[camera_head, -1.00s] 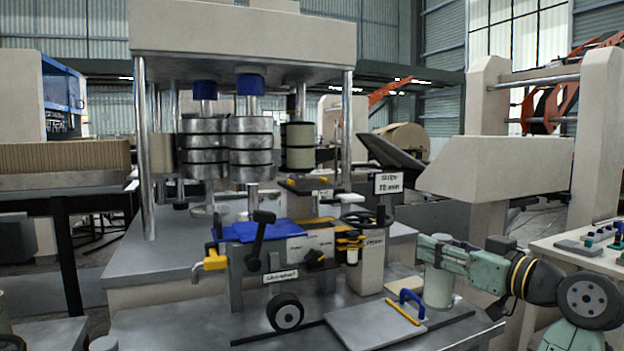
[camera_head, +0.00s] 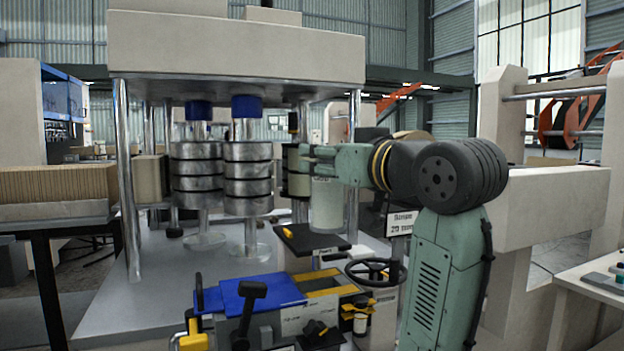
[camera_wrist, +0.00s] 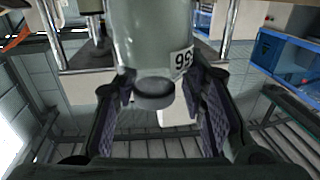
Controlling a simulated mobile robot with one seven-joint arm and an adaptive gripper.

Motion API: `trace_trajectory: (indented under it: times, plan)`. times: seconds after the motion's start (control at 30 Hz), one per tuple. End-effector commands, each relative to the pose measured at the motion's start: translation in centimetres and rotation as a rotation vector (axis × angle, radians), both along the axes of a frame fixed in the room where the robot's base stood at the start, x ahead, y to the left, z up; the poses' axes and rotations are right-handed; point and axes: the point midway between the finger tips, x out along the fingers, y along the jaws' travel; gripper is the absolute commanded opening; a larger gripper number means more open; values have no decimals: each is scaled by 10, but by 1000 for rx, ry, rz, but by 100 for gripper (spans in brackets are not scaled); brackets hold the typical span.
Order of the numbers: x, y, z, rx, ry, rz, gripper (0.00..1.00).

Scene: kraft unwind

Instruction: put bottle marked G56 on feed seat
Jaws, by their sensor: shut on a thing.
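A pale green bottle (camera_head: 326,206) is held upright by my gripper (camera_head: 312,160), over a small black plate (camera_head: 312,240) on the machine. The plate may be the feed seat; I see no label naming it. The bottle's lower end is close to the plate, and I cannot tell whether they touch. In the wrist view the bottle (camera_wrist: 150,38) lies between the two dark fingers of my gripper (camera_wrist: 155,95), with its grey end toward the camera. Its white label shows upside down and is partly cut off, so the full marking cannot be read.
Stacked metal rolls (camera_head: 248,178) on posts stand left of the bottle under a beige top beam. A black handwheel (camera_head: 375,271) and a sign (camera_head: 401,223) are close at right. A blue block (camera_head: 258,292) and black lever (camera_head: 248,306) are in front.

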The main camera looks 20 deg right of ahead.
Motion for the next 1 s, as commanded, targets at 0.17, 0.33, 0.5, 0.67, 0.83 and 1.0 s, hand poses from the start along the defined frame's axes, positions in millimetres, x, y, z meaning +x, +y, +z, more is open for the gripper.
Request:
trace_trajectory:
  times: [0.17, 0.33, 0.5, 0.67, 0.83, 1.0]
  plan:
    - [49, -4, 0, 2, 1, 2, 0]
    - [81, -8, -4, 1, 0, 0, 0]
    - [92, -9, -9, 0, -2, 0, 0]
    - [92, -10, -27, 1, -1, -1, 0]
    - [91, -9, -42, -1, -2, -1, 0]
    - [91, -9, -43, -1, -3, -1, 0]
